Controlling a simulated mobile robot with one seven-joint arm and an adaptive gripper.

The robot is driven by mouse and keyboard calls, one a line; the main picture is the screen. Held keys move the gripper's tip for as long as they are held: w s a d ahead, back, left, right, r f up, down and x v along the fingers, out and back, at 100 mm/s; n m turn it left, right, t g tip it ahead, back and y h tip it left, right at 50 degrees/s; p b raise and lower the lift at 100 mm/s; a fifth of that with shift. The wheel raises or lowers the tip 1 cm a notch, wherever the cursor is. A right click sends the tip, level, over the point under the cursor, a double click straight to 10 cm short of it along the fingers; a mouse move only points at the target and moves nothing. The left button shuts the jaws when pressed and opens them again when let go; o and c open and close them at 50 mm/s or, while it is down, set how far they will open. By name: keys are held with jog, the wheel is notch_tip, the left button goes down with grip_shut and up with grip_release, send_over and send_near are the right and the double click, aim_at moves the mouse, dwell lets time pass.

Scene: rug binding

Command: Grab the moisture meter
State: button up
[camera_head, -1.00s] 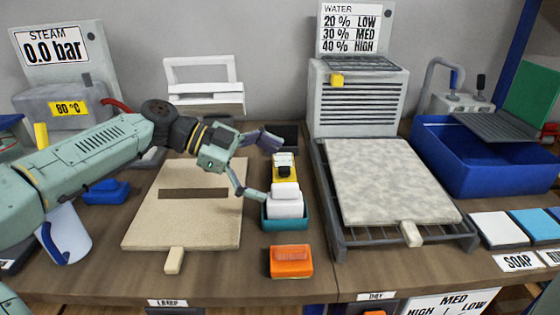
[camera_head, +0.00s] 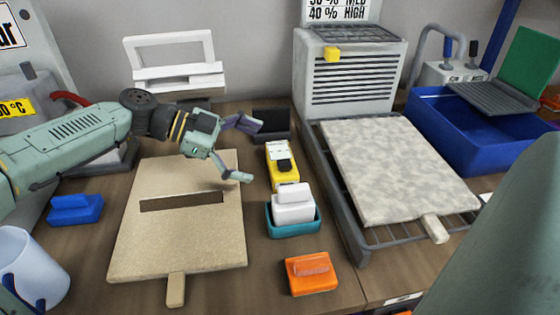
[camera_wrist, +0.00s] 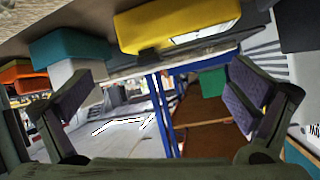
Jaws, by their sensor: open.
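The moisture meter seems to be the yellow device (camera_head: 283,169) with a pale top and a black part, lying on the bench behind a white block (camera_head: 293,205) in a teal tray (camera_head: 292,229). In the wrist view a yellow body (camera_wrist: 175,24), likely the meter, crosses the top of the picture, beyond the fingertips. My gripper (camera_head: 246,150) is open and empty, left of the meter, its fingers pointing towards it with a gap between. The wrist view also shows my gripper (camera_wrist: 160,95) with its fingers wide apart and nothing between them.
A beige board (camera_head: 180,235) with a dark slot lies below my gripper. An orange block (camera_head: 312,272) sits in front of the teal tray. A dark box (camera_head: 270,122) stands behind the meter. A rack (camera_head: 345,237) with a pale mottled slab (camera_head: 395,175) is to the right.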

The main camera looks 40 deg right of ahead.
aim_at(274, 166)
jog(key=shift+p+x, duration=1.1)
jog(key=shift+x, duration=1.65)
jog(key=shift+c, duration=0.4)
jog(key=shift+a+f, duration=0.1)
jog(key=shift+a, duration=0.05)
jog(key=c, duration=1.8)
jog(key=shift+c, duration=0.2)
